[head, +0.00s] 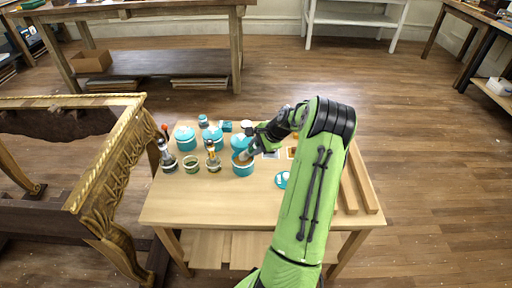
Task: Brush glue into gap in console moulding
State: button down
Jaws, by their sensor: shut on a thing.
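The gilt console (104,165) stands at the left, with gold carved moulding along its edge and front. I cannot make out the gap in the moulding at this size. My gripper (252,150) is over the work table, pointing down and left at an open teal pot (243,170). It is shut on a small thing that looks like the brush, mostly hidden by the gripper. The lower end is at or in the mouth of the pot, which holds something brownish. I cannot tell whether it touches the contents.
The wooden work table (180,205) has a clear front left. Lidded teal pots (185,139), small jars (191,163) and brushes in holders (213,160) crowd its back left. Wooden strips (362,180) lie along the right edge.

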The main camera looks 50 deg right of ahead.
jog(key=shift+f, duration=0.7)
dwell(1.6)
jog(key=shift+r, duration=0.1)
notch_tip(320, 180, up, 7)
jog(key=p, duration=0.6)
dwell(1.3)
